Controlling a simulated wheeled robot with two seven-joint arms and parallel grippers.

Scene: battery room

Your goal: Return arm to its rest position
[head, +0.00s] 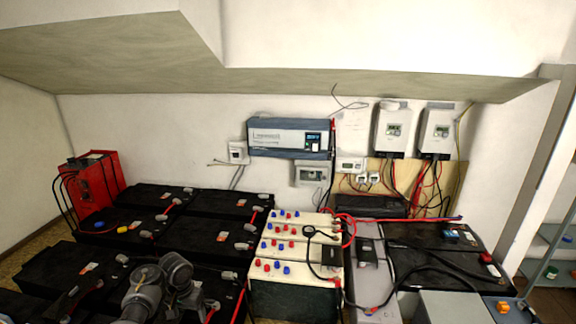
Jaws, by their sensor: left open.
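My left arm comes in at the bottom left, with grey rounded links over the black batteries (205,236). My left gripper (190,298) is low in the picture, dark against the dark battery tops; its jaws are open and I see nothing held between them. Its fingertips are hard to make out, and I cannot tell how far above the batteries it is. My right arm and right gripper are not in view.
A cream battery block (295,270) with red and blue caps stands right of my arm. Cables run across it and the grey unit (368,268). A red box (97,180) stands at the left. A blue-grey inverter (290,138) hangs on the wall below the sloped ceiling.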

